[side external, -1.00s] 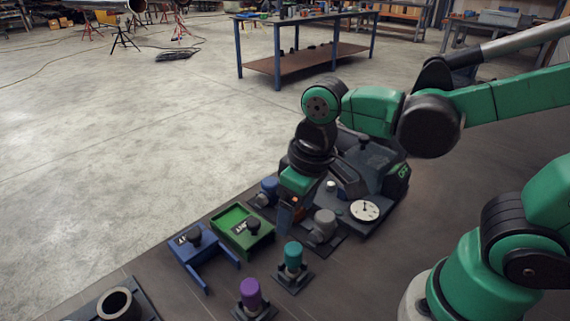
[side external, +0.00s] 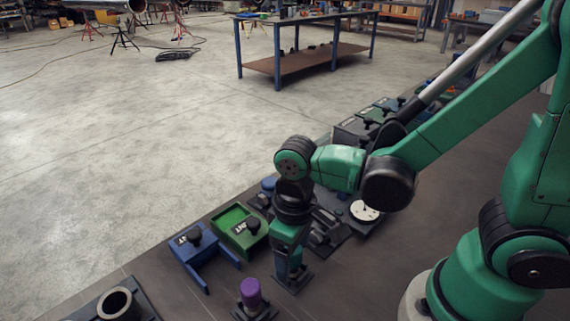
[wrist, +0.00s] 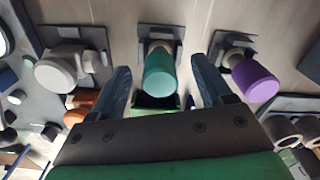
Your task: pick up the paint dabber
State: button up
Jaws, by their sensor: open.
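A teal-capped upright piece (wrist: 160,75) on a small dark square base stands between my fingers in the wrist view; it looks like a dabber, but no label confirms it. In the side view my gripper (side external: 290,262) points down over its dark base (side external: 298,283) and hides most of its cap. My gripper (wrist: 160,68) is open, one finger on each side of the teal cap, with gaps showing. A similar purple-capped piece (side external: 250,292) stands nearer the side camera; it also shows right of my fingers in the wrist view (wrist: 252,82).
A grey-capped piece (wrist: 58,70) stands left of my fingers in the wrist view. A green tray (side external: 230,218) and blue tray (side external: 190,246) lie left of my gripper in the side view. A dark pipe socket (side external: 117,303) is at the bottom left.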

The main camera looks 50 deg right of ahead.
grip_shut()
jog(key=shift+r, duration=0.15)
dwell(0.4)
notch_tip(320, 180, up, 20)
dwell(0.6)
